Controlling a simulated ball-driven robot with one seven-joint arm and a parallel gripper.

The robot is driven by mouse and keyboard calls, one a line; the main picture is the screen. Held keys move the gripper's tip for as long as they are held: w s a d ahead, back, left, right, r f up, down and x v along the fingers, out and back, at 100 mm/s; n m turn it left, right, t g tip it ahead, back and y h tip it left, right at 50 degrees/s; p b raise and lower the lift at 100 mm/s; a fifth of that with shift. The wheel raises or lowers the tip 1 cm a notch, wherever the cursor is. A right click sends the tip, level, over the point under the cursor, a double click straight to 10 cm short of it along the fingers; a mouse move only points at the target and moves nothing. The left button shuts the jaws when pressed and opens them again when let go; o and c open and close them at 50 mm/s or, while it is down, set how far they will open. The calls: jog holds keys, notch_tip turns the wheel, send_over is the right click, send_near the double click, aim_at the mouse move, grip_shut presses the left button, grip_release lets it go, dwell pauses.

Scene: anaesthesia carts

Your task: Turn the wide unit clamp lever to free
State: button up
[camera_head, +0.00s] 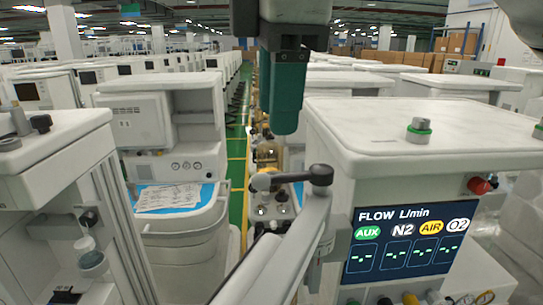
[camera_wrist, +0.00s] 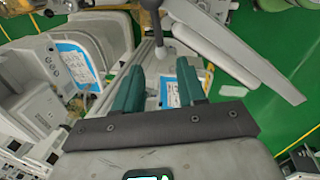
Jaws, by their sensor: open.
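A dark clamp lever (camera_head: 294,178) with a grey ball knob (camera_head: 263,182) sits on top of a grey bracket arm beside the white flow unit (camera_head: 420,140). The lever points left from its round hub. My gripper (camera_head: 285,130) hangs above the lever, fingers down, apart from it. In the wrist view the green fingers of my gripper (camera_wrist: 160,70) are spread with nothing between them. The ball knob (camera_wrist: 162,51) shows just beyond the fingertips there, with the dark lever (camera_wrist: 152,18) running up to the top edge, where its hub is cut off.
The flow unit's display (camera_head: 410,238) faces front, and a green-ringed knob (camera_head: 418,130) stands on its top. A white cart (camera_head: 45,150) is at the left. A grey panel (camera_wrist: 235,50) slants across the upper right of the wrist view. Green floor shows between the rows.

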aim_at(273, 176)
jog(key=f, duration=0.2)
jog(key=w+f+p, duration=0.1)
jog(key=f, duration=0.5)
jog(key=shift+w+a+f, duration=0.2)
jog(key=shift+w, duration=0.15)
jog(key=shift+c, duration=0.3)
grip_shut()
